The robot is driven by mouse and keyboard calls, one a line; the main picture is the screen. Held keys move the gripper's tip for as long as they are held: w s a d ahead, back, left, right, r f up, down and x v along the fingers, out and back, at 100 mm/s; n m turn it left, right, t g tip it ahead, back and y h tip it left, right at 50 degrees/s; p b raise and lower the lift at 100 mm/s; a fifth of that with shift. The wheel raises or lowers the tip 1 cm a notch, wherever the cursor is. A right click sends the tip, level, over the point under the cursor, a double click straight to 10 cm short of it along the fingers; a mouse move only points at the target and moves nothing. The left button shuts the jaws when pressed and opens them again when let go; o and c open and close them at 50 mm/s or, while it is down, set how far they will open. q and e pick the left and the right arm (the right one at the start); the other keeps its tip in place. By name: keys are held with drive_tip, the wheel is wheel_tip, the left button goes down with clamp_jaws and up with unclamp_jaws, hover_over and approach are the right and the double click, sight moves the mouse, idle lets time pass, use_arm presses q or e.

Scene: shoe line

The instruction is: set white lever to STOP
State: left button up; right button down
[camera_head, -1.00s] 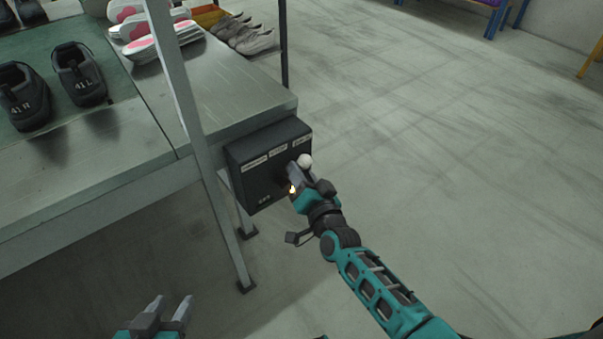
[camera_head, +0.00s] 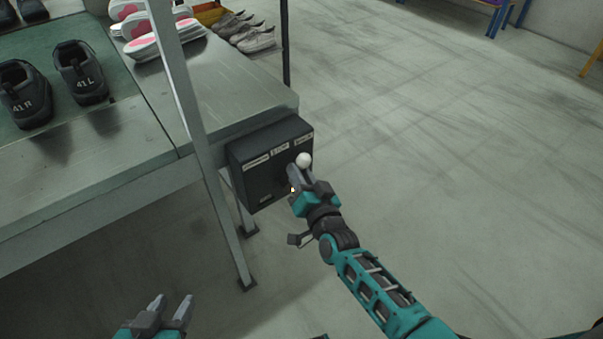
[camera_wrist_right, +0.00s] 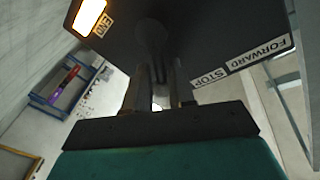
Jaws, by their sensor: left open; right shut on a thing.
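A dark control box (camera_head: 262,182) is fixed to the end of the metal bench, with a row of white labels along its upper part. The white lever's round knob (camera_head: 304,160) is near the right end of this row. My left gripper (camera_head: 171,310) is open and empty, low at the left.
A lamp (camera_wrist_right: 88,15) on the box glows orange-yellow. A metal post (camera_head: 200,125) stands just left of the box. Black shoes (camera_head: 80,72) lie on the green belt, and more shoes (camera_head: 245,32) stand at the far end.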

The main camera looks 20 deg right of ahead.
drive_tip(key=shift+a+r+n+t, duration=0.2)
drive_tip(key=shift+r+n+t, duration=0.2)
drive_tip(key=shift+r+n, duration=0.6)
drive_tip(key=shift+s+a+f+n+t+y, duration=0.15)
drive_tip(key=shift+a+n, duration=0.3)
drive_tip(key=shift+n, duration=0.65)
drive_tip(key=shift+s+a+n+t+y, duration=0.1)
drive_tip(key=shift+a+n+t+y, duration=0.25)
drive_tip(key=shift+n, duration=0.75)
drive_tip(key=shift+a, duration=0.2)
drive_tip(key=c, duration=1.1)
unclamp_jaws()
drive_tip(key=shift+s+n, duration=0.1)
drive_tip(key=shift+n, duration=0.2)
drive_tip(key=shift+o, duration=1.3)
drive_tip(key=shift+f, duration=0.15)
drive_tip(key=shift+s, duration=0.1)
drive_tip(key=shift+s+f, duration=0.1)
